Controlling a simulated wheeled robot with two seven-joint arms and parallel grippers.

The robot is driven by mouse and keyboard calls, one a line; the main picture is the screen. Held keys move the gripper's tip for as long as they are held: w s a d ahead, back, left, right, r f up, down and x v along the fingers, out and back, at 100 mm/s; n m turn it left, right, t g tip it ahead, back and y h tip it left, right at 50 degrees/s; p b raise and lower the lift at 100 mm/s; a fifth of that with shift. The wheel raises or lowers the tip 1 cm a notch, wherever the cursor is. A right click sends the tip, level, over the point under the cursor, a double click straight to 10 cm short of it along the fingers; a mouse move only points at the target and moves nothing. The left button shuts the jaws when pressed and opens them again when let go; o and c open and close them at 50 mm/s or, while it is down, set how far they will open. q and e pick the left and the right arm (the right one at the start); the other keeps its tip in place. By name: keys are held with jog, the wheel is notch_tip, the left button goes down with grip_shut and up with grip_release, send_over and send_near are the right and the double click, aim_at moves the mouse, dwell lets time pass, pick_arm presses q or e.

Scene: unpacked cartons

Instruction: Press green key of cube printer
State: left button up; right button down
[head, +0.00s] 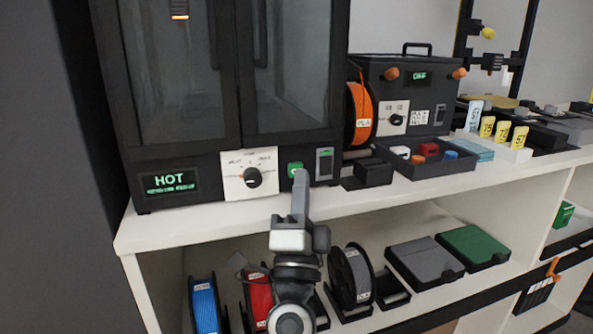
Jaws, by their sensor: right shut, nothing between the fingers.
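The cube printer (222,90) is a large dark cabinet with two glass doors, standing on the white shelf top. Its front panel carries a display (169,183) reading HOT, a black knob on a white plate (252,179), and a green key (294,168) right of the knob. My right gripper (300,176) is shut and empty, its fingers pointing up at the panel. Its fingertips overlap the lower edge of the green key in the picture. Whether they touch the key, I cannot tell. My left gripper is not in view.
Right of the printer stand an orange spool (361,113), a dark box with an OFF display (405,95), and a tray of small coloured blocks (428,167). The lower shelf holds blue (204,304), red and grey spools and flat grey and green cases (473,246).

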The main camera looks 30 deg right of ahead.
jog(key=shift+w, duration=0.1)
dwell(0.6)
jog(key=shift+w+d, duration=0.1)
jog(key=shift+w, duration=0.15)
jog(key=shift+w+d+r, duration=0.25)
jog(key=shift+w+r, duration=0.1)
jog(key=shift+r, duration=0.05)
dwell(1.1)
jog(key=shift+p, duration=0.5)
jog(key=shift+s+a, duration=0.1)
dwell(0.4)
jog(key=shift+s+a+f+p, duration=0.25)
jog(key=shift+s+f+p, duration=0.05)
jog(key=shift+s, duration=0.3)
jog(key=shift+s+a, duration=0.2)
jog(key=shift+s, duration=0.6)
jog(key=shift+s+a, duration=0.2)
jog(key=shift+s, duration=0.55)
